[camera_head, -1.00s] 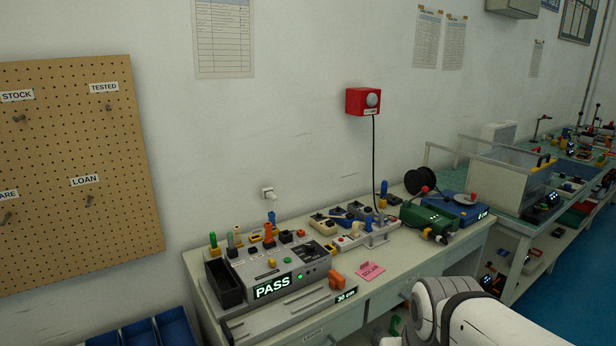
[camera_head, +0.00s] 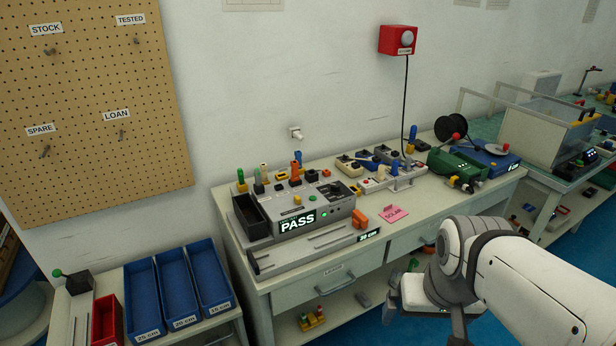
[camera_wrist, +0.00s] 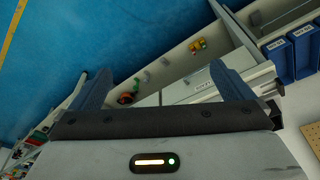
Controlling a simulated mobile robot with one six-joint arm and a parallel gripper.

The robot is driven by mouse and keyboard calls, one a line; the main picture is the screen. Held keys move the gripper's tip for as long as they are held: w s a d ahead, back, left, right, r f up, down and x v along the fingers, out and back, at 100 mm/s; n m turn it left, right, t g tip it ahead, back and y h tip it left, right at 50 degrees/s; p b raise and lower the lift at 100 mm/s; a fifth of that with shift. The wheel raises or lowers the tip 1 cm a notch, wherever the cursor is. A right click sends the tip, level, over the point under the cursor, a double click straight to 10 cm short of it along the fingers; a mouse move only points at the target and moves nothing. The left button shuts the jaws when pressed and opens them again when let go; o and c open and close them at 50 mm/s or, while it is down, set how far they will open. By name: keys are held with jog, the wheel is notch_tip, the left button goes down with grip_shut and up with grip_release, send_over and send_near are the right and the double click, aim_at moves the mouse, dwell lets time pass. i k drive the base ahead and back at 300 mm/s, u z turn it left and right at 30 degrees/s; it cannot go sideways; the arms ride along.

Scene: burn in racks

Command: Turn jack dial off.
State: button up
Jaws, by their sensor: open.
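A grey tester (camera_head: 318,208) with a lit "PASS" display stands on the left part of the bench, with small coloured parts along its top. A green device (camera_head: 452,168) and a blue device (camera_head: 490,156) stand at the bench's right end. I cannot tell which small control is the jack dial, or how it is set. My gripper is low in front of the bench, partly hidden behind my arm in the head view. In the wrist view my gripper (camera_wrist: 163,86) shows two spread blue-grey fingers with nothing between them, apart from the bench.
Blue bins (camera_head: 172,285) and a red bin (camera_head: 106,318) sit on a low stand at left. The bench (camera_head: 325,276) has drawers and a lower shelf. A pink note (camera_head: 395,213) lies near its front edge. Blue floor shows clear in the wrist view.

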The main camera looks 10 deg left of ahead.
aim_at(335, 187)
jog(key=k, duration=0.55)
jog(key=z, duration=0.1)
jog(key=i, duration=1.45)
jog(key=u, duration=0.65)
